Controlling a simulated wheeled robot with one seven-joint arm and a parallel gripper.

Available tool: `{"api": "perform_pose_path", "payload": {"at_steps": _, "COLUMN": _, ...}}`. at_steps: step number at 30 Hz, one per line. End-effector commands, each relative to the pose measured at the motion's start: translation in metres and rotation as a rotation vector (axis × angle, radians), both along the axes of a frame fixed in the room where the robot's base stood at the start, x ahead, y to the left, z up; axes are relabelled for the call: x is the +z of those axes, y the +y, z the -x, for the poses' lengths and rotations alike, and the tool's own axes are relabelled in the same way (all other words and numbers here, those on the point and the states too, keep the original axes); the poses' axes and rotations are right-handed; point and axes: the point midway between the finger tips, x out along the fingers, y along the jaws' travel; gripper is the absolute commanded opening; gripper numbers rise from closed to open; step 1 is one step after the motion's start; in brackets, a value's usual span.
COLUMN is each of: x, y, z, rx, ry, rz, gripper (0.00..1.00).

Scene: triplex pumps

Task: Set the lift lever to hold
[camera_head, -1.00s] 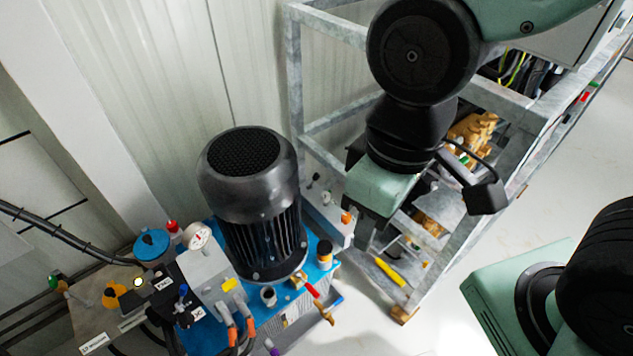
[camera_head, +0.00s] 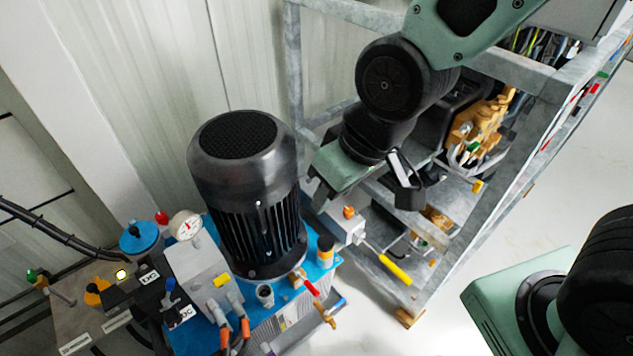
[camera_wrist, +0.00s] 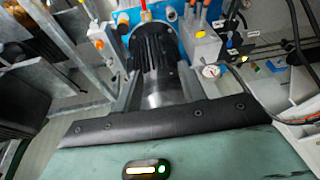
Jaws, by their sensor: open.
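Several levers show on and beside the blue pump unit (camera_head: 290,307), and I cannot read which one is the lift lever. A yellow-handled lever (camera_head: 395,270) slants down and right from a grey box with an orange knob (camera_head: 349,212). A red-handled lever (camera_head: 312,289) is at the unit's right front; a red handle also shows at the top of the wrist view (camera_wrist: 145,12). A small blue-tipped lever (camera_head: 170,285) stands by white labels at the left. My gripper (camera_head: 318,195) is open and empty, above and left of the grey box; its fingertips are mostly hidden.
A tall black motor (camera_head: 245,190) stands on the blue unit, left of my gripper. A pressure gauge (camera_head: 187,226) rises left of it; it also shows in the wrist view (camera_wrist: 210,71). A galvanized frame (camera_head: 470,235) stands at the right. Open floor lies beyond.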

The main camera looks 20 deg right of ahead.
Motion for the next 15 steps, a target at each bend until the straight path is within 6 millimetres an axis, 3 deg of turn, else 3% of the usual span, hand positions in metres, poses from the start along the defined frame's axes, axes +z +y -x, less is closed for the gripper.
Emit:
{"api": "perform_pose_path", "payload": {"at_steps": 1, "x": -0.041, "y": 0.000, "z": -0.017, "rx": -0.037, "ry": -0.035, "rz": -0.026, "gripper": 0.41}}
{"api": "perform_pose_path", "payload": {"at_steps": 8, "x": -0.129, "y": -0.010, "z": -0.095, "rx": -0.197, "ry": -0.255, "rz": -0.151, "gripper": 0.41}}
{"api": "perform_pose_path", "payload": {"at_steps": 15, "x": -0.212, "y": -0.039, "z": -0.162, "rx": -0.326, "ry": -0.510, "rz": -0.249, "gripper": 0.41}}
